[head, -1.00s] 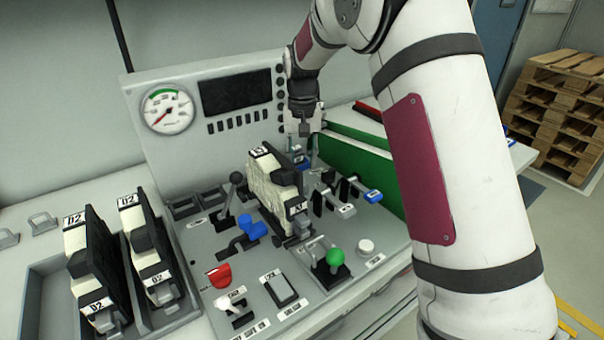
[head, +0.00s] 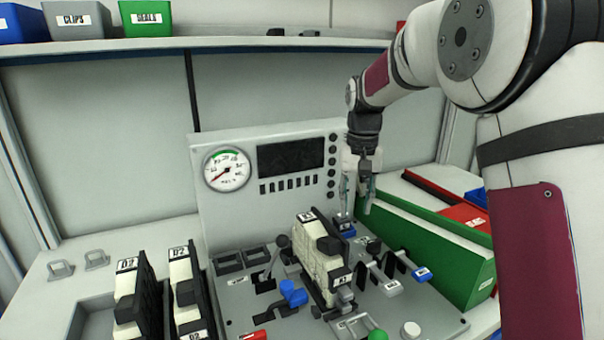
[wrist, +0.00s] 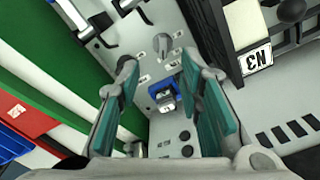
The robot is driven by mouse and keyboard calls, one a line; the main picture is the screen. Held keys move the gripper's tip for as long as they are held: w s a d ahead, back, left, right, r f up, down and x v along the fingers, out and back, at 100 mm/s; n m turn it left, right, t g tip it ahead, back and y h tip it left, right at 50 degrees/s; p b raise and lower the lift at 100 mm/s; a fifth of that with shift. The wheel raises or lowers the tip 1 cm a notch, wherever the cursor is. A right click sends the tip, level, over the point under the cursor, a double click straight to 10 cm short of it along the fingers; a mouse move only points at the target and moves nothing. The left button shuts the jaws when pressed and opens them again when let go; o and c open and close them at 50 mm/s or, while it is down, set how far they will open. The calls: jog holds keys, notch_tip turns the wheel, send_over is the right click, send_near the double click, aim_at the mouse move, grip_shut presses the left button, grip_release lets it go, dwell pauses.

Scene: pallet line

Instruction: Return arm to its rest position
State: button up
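My arm reaches in from the right of the head view, and my gripper (head: 356,207) points down over the back right part of the grey control panel (head: 225,292). In the wrist view my gripper (wrist: 165,98) has its two teal-padded fingers apart with nothing between the pads. Below and beyond the fingers is a small blue-based switch (wrist: 163,94), which also shows in the head view (head: 343,228). I cannot tell how far the fingertips are from it.
A cream and black module marked N3 (head: 318,262) stands beside my gripper on the panel. Levers (head: 385,282) stand in front and a green bin (head: 440,250) is at the right. The gauge board (head: 265,205) rises behind. Open space lies above the panel, below the shelf (head: 270,43).

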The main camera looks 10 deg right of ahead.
jog(key=s+r+n+t+p, duration=0.1)
jog(key=s+r, duration=0.5)
jog(key=s, duration=0.4)
jog(key=s+r+t+p, duration=0.1)
jog(key=s+r+p, duration=0.1)
jog(key=s+r, duration=0.6)
jog(key=s+f+t+p, duration=0.1)
jog(key=s+f, duration=0.1)
jog(key=s, duration=0.8)
jog(key=s+f+n+p, duration=0.1)
jog(key=s+f, duration=0.1)
jog(key=s, duration=0.8)
jog(key=shift+s+d+f+t, duration=0.15)
jog(key=shift+s+d+t, duration=0.05)
jog(key=shift+t, duration=0.2)
